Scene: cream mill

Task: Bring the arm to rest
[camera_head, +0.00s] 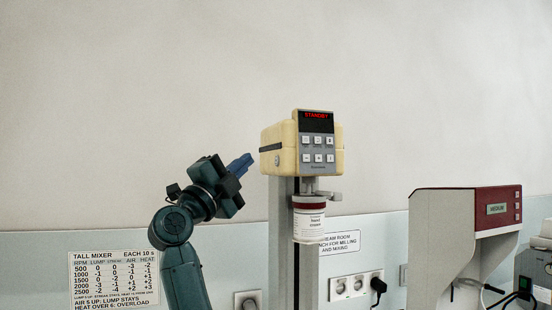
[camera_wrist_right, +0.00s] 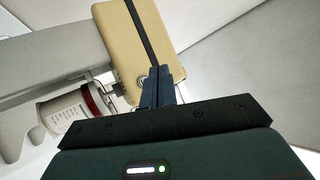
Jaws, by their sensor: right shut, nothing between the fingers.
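My right gripper (camera_head: 240,165) is raised left of the cream mixer head (camera_head: 278,148), with its blue fingers pointing right towards it. The fingers are shut with nothing between them. In the right wrist view the shut fingers (camera_wrist_right: 157,86) overlap the mixer head's side (camera_wrist_right: 150,40) near a round button; I cannot tell whether they touch it. The mixer's display reads STANDBY. A white labelled jar (camera_head: 309,222) with a dark red band hangs under the head; it also shows in the right wrist view (camera_wrist_right: 65,112). My left gripper is not in view.
The mixer's grey column (camera_head: 282,255) stands right of my arm. A grey and red machine (camera_head: 445,235) stands at the right. A TALL MIXER chart (camera_head: 115,278) and sockets (camera_head: 355,286) are on the wall. The space above and left of my gripper is clear.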

